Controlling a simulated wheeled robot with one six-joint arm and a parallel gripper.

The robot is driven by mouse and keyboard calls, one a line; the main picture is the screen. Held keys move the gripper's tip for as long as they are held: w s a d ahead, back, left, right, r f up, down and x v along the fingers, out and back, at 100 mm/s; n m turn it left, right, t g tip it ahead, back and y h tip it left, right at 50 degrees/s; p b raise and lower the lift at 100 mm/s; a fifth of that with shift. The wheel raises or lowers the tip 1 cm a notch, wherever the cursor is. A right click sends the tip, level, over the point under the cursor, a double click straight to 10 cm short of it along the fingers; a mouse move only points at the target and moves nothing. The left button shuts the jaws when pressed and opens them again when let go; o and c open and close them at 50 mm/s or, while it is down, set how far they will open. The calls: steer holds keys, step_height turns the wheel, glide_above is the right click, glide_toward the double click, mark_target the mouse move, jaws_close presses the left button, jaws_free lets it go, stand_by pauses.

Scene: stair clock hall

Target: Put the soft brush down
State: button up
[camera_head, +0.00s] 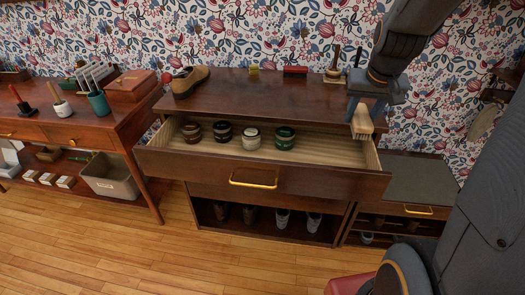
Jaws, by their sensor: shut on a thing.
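The soft brush (362,121), pale and wooden-looking, hangs below my gripper (366,103). My gripper is shut on it. In the picture the brush overlaps the right end of the open drawer (262,182); its exact height above the drawer floor is hard to tell. The drawer has a pale lining and a brass handle. Several small round jars stand in its left and middle part, among them a green one (285,138). The right part of the drawer floor is bare.
A side table (100,125) with boxes and tools stands left. A lower grey-topped unit (420,178) stands right. Wooden floor is clear in front.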

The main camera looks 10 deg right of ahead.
steer(key=a+b+x, duration=0.1)
steer(key=b+x, duration=0.5)
steer(key=x, duration=0.1)
steer(key=b, duration=0.3)
glide_toward(337, 155)
steer(key=s+f, duration=0.1)
steer(key=s, duration=0.1)
steer(key=s+a+f, duration=0.1)
steer(key=s, duration=0.1)
steer(key=s+a+f, duration=0.1)
steer(key=shift+s+f, duration=0.4)
steer(key=w+p, duration=0.1)
steer(key=w+d+p, duration=0.1)
steer(key=w, duration=0.1)
steer(key=shift+w+r, duration=0.1)
steer(key=shift+w, duration=0.15)
steer(key=w, duration=0.2)
steer(key=w+d+p, duration=0.1)
steer(key=w, duration=0.1)
steer(key=shift+w+d+f, duration=0.1)
steer(key=shift+d+f, duration=0.05)
steer(key=shift+f, duration=0.5)
steer(key=shift+f, duration=0.2)
steer(key=o, duration=1.1)
steer(key=shift+c, duration=0.2)
